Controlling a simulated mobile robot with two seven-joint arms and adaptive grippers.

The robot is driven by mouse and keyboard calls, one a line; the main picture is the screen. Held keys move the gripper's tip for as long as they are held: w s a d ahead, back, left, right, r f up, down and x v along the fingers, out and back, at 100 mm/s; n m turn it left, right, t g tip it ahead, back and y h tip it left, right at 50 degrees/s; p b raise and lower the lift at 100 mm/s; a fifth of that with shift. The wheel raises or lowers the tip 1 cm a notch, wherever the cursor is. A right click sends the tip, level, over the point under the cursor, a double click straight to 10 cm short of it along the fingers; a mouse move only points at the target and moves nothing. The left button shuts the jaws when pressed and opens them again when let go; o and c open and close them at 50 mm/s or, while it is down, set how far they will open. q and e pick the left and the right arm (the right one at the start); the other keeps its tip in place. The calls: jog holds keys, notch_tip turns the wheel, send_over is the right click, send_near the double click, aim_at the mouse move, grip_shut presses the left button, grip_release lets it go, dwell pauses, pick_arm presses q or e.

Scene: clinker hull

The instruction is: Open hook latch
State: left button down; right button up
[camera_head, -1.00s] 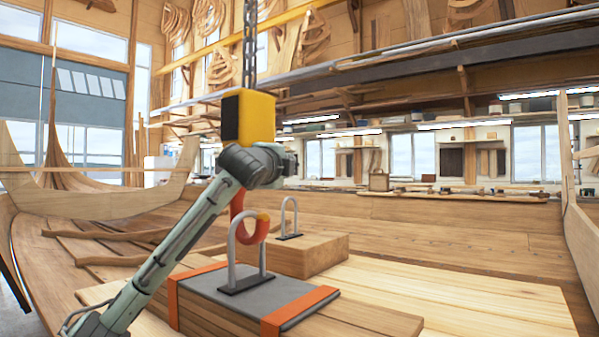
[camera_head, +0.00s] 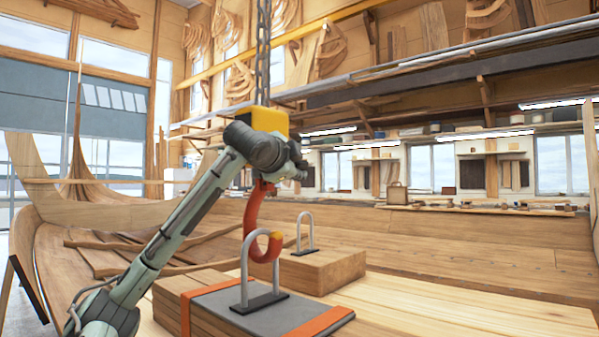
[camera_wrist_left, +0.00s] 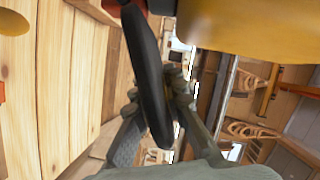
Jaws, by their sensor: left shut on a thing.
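The red-orange hook (camera_head: 251,217) hangs below a yellow block (camera_head: 273,121) on a chain. Its yellow-marked tip is close to the steel U-shaped loop (camera_head: 244,270) of the grey pad; I cannot tell whether it passes through. My left gripper (camera_head: 298,168) is at the hook's upper part, just under the block, and covers part of both. In the left wrist view, a long dark bar (camera_wrist_left: 147,70), apparently the hook latch, runs between the fingers of my left gripper (camera_wrist_left: 158,108), which is shut on it. The latch is hidden in the head view. My right gripper is not in view.
The grey pad (camera_head: 268,314) lies on stacked planks with orange straps (camera_head: 324,321). Behind it a wooden block (camera_head: 325,270) carries a second steel loop (camera_head: 305,228). Hull planking surrounds the area, with a workbench (camera_head: 480,209) at the back. The planks on the right are clear.

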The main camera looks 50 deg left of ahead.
pick_arm(q)
jog(key=c, duration=1.7)
grip_release()
jog(key=v, duration=1.2)
jog(key=shift+s+f, duration=0.1)
